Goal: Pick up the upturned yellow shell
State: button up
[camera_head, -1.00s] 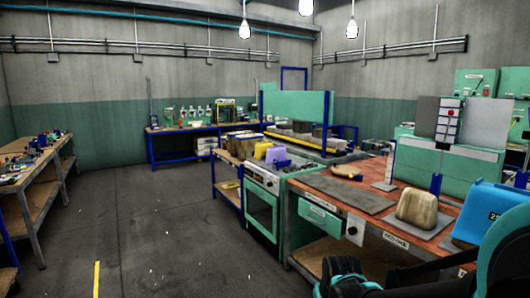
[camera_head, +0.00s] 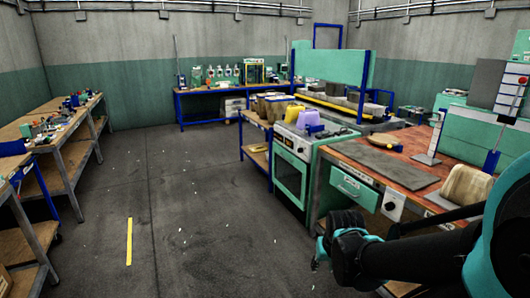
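A yellow shell (camera_head: 293,114), shaped like an upturned cup, stands on top of the green-fronted oven (camera_head: 291,172). A purple shell (camera_head: 308,120) stands close to its right and partly overlaps it. My gripper (camera_head: 322,250) is at the bottom middle, in front of the oven and the red-topped bench, well apart from the yellow shell. It is dark with teal parts. Its fingers are small and dark, so I cannot tell whether they are open or shut. Nothing shows held in it.
Several tan containers (camera_head: 270,104) stand behind the oven. Workbenches line the left. The floor (camera_head: 185,205) between is clear.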

aim_at(293, 112)
jog(key=i+u, duration=0.4)
jog(key=i, duration=1.5)
jog(key=j, duration=0.1)
